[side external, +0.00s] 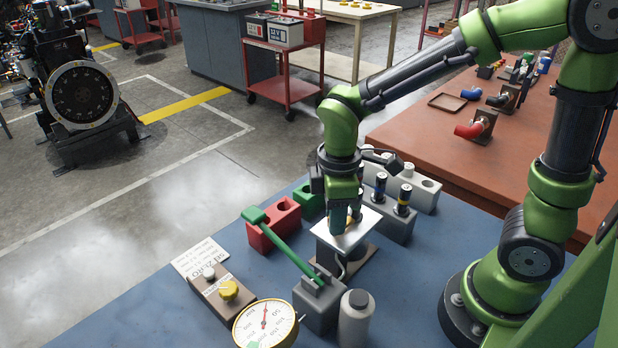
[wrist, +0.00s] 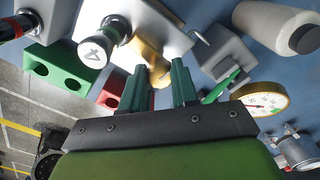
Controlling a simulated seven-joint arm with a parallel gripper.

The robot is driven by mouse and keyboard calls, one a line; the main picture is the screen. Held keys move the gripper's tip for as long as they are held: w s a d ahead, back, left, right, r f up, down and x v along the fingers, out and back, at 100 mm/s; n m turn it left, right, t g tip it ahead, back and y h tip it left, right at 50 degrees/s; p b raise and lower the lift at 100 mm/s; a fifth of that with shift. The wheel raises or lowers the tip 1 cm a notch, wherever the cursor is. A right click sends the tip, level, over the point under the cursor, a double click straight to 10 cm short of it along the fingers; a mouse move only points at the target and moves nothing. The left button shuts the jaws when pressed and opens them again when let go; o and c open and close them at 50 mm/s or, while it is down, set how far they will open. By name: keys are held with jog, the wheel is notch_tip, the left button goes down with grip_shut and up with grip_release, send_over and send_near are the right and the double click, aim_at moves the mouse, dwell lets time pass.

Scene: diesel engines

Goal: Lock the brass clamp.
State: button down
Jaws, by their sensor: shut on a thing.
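The brass clamp (wrist: 148,57) is a golden piece on a pale metal plate (wrist: 168,20). In the wrist view my gripper (wrist: 158,78) has its two dark green fingers on either side of the brass piece, shut on it. In the side view my gripper (side external: 345,224) points down onto the silver plate (side external: 332,240) on its block. Only a small bit of brass (side external: 350,219) shows there beside the fingers. The rest of the clamp is hidden, and I cannot tell its lock position.
A green-handled lever (side external: 285,249), gauge (side external: 265,323) and grey bottle (side external: 356,320) stand in front. A red block (side external: 273,226) is to the left. A grey block with cylinders (side external: 394,222) is close on the right. The blue bench (side external: 170,312) is clear at front left.

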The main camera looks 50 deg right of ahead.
jog(key=shift+n, duration=0.8)
jog(key=c, duration=0.8)
grip_release()
jog(key=shift+c, duration=0.2)
notch_tip(320, 180, up, 17)
jog(key=s+d+f+m+t+y, duration=0.2)
jog(key=s+d+f+m+t, duration=0.2)
jog(key=m, duration=1.1)
jog(key=s+d+t, duration=0.1)
jog(key=d+t, duration=0.1)
jog(key=t, duration=0.1)
jog(key=shift+s+f, duration=0.2)
jog(key=shift+f, duration=0.2)
